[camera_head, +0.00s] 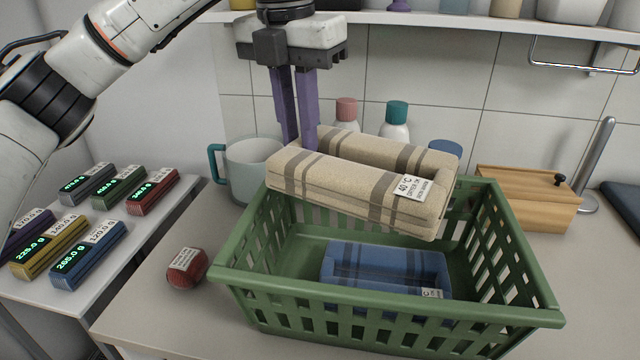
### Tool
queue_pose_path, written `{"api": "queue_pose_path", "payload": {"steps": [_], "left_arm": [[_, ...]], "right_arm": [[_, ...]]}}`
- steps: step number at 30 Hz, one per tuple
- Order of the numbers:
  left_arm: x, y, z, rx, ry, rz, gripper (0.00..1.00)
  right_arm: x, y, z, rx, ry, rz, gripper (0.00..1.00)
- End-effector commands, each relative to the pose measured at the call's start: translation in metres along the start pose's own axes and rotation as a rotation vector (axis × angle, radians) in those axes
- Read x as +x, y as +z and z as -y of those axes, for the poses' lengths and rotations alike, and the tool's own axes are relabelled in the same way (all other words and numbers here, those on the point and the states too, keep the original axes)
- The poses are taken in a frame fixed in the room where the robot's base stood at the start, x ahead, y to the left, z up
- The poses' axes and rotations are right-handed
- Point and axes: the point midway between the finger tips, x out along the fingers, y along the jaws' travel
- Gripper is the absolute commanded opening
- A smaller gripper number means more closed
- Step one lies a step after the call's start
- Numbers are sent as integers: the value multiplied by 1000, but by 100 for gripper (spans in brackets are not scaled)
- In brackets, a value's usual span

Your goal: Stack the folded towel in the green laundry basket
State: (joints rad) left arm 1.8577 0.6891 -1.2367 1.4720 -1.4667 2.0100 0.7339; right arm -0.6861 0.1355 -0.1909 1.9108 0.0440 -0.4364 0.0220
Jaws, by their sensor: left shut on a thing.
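A beige folded towel with brown stripes and a white "40 °C" tag (350,192) hangs above the green laundry basket (390,307). My left gripper (297,145) comes down from above, its purple fingers shut on the towel's left end. The towel is tilted, its right end lower and over the basket's right half. A blue folded towel (385,265) lies on the basket floor below it. The beige towel hides part of the basket's back rim. My right gripper is not in view.
A mug (250,165) stands behind the basket's left side. Bottles (396,122) and a wooden box (528,196) stand behind. A red rolled item (186,268) lies left of the basket. A shelf (430,18) runs above.

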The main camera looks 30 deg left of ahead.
Motion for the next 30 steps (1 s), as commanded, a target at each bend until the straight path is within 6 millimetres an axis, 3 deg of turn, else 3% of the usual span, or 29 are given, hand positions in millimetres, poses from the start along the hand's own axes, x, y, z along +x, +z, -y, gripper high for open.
{"api": "queue_pose_path", "payload": {"steps": [6, 12, 17, 24, 30], "left_arm": [[38, 4, 10, -126, 16, 2, 0], [62, 8, 19, -263, 34, 8, 0], [71, 10, 21, -322, 42, 11, 0], [112, 5, 21, -332, 44, 11, 0], [129, 4, 21, -333, 43, 13, 0]], "right_arm": [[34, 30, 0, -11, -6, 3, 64], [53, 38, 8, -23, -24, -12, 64], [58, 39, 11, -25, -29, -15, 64], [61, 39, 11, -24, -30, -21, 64], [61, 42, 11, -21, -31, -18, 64]]}}
